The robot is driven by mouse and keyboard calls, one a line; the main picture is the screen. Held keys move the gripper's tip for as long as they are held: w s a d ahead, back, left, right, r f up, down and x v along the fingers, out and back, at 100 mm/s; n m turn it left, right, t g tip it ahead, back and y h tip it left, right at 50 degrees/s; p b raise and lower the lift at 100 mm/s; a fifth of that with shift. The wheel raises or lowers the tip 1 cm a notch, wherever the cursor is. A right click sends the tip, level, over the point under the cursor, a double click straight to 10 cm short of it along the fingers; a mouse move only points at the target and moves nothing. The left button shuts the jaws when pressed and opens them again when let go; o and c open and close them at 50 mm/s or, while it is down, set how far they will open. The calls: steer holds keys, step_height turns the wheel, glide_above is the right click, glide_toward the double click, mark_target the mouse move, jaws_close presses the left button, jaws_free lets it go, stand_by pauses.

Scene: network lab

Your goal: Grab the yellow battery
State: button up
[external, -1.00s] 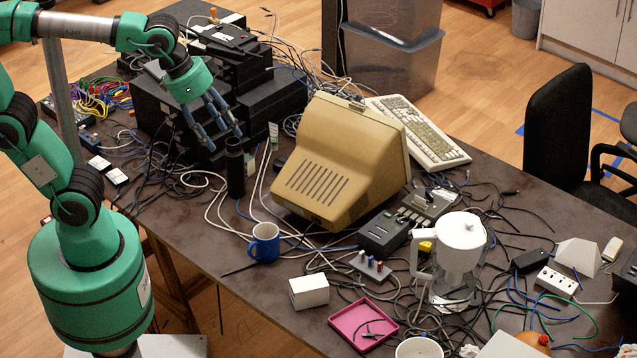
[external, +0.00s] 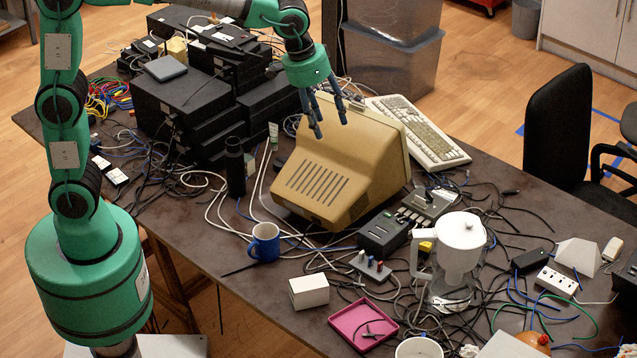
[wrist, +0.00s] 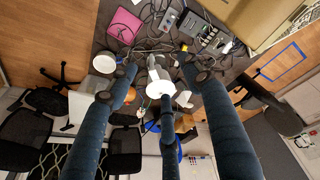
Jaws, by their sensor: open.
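A small yellow block (external: 426,246), which looks like the yellow battery, lies on the table between the black box and the white pitcher; the pitcher and its handle partly hide it. In the wrist view a small yellow spot (wrist: 228,47) shows beside the dark boxes, too small to be sure of. My gripper (external: 329,122) is open and empty, its fingers pointing down above the beige monitor, well up and left of the yellow block. Its spread fingers also show in the wrist view (wrist: 158,85).
The beige monitor (external: 335,172) stands below my gripper. A white pitcher (external: 461,242), a black box (external: 384,233), a connector strip (external: 370,266) and many loose cables crowd the yellow block. A blue mug (external: 264,242) and a pink tray (external: 363,325) are nearer the front.

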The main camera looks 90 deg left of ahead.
steer(key=w+a+f+n+g+p, duration=0.1)
steer(key=w+f, duration=0.2)
steer(key=w, duration=0.3)
steer(key=w+a+f+n, duration=0.1)
steer(key=w+a+f, duration=0.1)
steer(key=w+f, duration=0.3)
steer(key=n+g+p, duration=0.2)
steer(key=n+p, duration=0.2)
glide_above(425, 244)
step_height(425, 244, down, 32)
steer(key=shift+w+a, duration=0.1)
steer(key=shift+f, duration=0.15)
steer(key=shift+f, duration=4.2)
steer(key=shift+f, duration=0.1)
